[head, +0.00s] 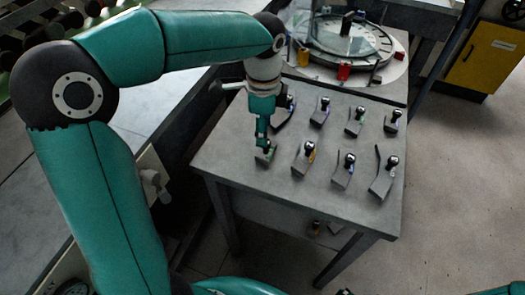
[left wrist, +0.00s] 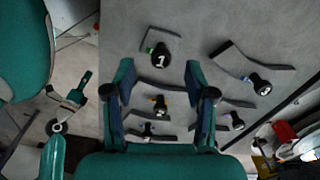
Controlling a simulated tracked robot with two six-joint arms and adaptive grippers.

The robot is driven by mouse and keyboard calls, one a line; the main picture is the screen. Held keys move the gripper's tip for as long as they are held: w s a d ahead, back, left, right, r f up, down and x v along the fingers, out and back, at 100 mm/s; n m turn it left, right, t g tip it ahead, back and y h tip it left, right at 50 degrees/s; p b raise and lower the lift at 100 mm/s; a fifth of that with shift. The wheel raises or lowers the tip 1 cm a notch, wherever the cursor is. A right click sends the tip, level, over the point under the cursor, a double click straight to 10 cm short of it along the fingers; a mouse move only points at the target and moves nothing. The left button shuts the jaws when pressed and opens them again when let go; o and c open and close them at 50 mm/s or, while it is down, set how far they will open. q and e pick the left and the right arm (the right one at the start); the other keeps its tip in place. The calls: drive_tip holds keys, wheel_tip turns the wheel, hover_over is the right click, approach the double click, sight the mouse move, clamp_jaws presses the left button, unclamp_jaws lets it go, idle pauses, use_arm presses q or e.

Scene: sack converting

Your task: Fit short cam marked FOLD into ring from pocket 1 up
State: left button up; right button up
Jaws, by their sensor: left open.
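My left gripper (head: 266,148) reaches down over the front-left cam (head: 263,158), which has a dark grey plate and a green tag. In the left wrist view the open jaws (left wrist: 160,72) stand either side of this cam's black knob (left wrist: 160,59), marked 1. I cannot tell if they touch it; no grip shows. Several other cams stand in two rows, among them one with an orange tag (head: 304,158), one with a blue tag (head: 346,170) and a long one (head: 381,182). The word FOLD is not legible. The ring (head: 345,38) lies at the back; its pocket marks are unreadable.
The grey table (head: 235,160) carries the cams, with narrow gaps between them. A red block (head: 344,70) and a yellow block (head: 303,56) stand at the ring's near rim. A yellow cabinet (head: 488,55) is at far right, with open floor beside the table.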

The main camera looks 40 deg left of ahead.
sight(265, 149)
use_arm(q)
drive_tip(key=shift+w+d+f, duration=0.1)
drive_tip(key=shift+f, duration=2.65)
clamp_jaws()
